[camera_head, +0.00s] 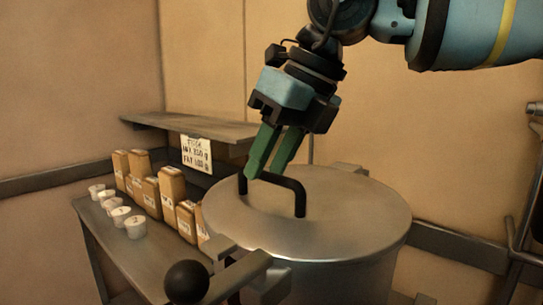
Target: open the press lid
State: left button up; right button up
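The press (340,280) is a large grey metal drum at the centre right. Its round flat lid (350,220) lies level on top and looks closed. A black bar handle (299,198) stands up on the lid's left part. My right gripper (265,173) points down from above, with its two green fingers at the handle's bar. A narrow gap shows between the fingers. Whether they press on the bar is unclear, as the fingertips overlap the handle. My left gripper is out of view.
A black ball knob (187,282) and a grey metal bracket (255,268) are at the press's front left. A side table (120,250) holds white cups (121,215) and several brown packages (172,190). A shelf (195,126) with a paper note is behind. A metal rack stands at far right.

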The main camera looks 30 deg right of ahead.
jog(key=shift+c, duration=0.4)
grip_shut()
jog(key=shift+r, duration=0.1)
